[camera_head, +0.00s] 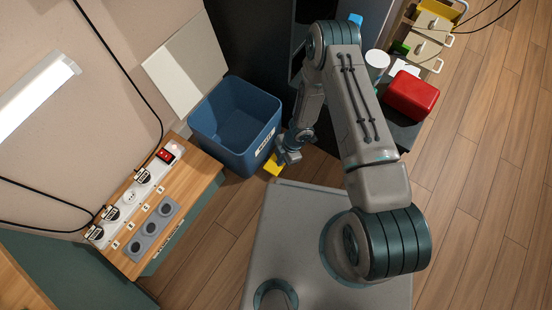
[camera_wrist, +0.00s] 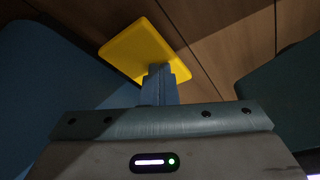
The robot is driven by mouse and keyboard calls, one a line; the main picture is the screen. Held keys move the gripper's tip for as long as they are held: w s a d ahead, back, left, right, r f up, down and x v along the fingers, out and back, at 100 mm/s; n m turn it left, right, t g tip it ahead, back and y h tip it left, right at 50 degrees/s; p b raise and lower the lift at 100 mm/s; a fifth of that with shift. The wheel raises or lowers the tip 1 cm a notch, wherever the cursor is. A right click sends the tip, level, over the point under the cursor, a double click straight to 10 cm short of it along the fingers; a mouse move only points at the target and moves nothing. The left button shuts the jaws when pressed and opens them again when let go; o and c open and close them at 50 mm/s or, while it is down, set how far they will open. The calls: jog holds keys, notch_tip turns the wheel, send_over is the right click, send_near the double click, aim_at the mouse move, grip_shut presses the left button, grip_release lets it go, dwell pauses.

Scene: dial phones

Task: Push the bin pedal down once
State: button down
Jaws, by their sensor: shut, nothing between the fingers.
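The blue bin (camera_head: 236,122) stands on the floor with its top open and a label on its front. A pale panel (camera_head: 186,64) is tilted up behind it, perhaps its lid. The yellow pedal (camera_head: 273,166) sticks out low at the bin's front; it shows as a yellow plate in the wrist view (camera_wrist: 135,48). My gripper (camera_head: 280,160) is low in front of the bin, at the pedal. In the wrist view its shut, empty fingers (camera_wrist: 159,72) overlap the pedal's near edge. I cannot tell whether they press on it.
A wooden-topped bench with a power strip (camera_head: 130,200) and grey sockets (camera_head: 150,231) stands left of the bin. A dark cabinet (camera_head: 255,45) is behind. A red box (camera_head: 411,95) and a white cup (camera_head: 377,63) sit at right. Wooden floor (camera_head: 480,190) at right is clear.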

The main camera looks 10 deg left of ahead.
jog(key=shift+r, duration=0.15)
notch_tip(320, 180, up, 9)
jog(key=p, duration=0.7)
jog(key=shift+s+d, duration=0.2)
jog(key=shift+d, duration=0.25)
